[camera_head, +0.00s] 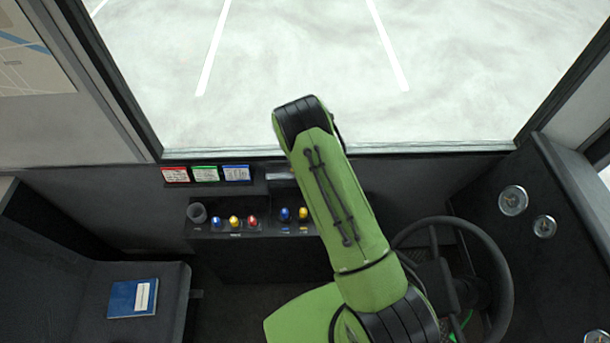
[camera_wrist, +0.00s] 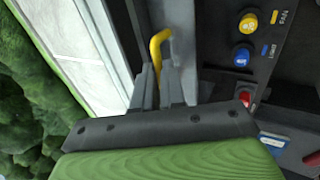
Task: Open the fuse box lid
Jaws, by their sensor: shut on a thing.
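A bent yellow handle (camera_wrist: 161,42) shows in the wrist view, at the top middle. My gripper (camera_wrist: 160,74) has its fingers closed around the lower part of this handle. The fuse box lid cannot be clearly made out; a grey surface (camera_wrist: 176,14) lies just behind the handle, and I cannot tell whether it is the lid. In the head view my green arm reaches across the console and hides the gripper and the handle.
The console (camera_head: 220,222) carries blue, yellow and red knobs, close to the gripper's right in the wrist view. Three coloured cards (camera_head: 206,174) are under the windscreen. A steering wheel (camera_head: 503,262) stands right of my arm. A blue book (camera_head: 132,298) lies on the left seat.

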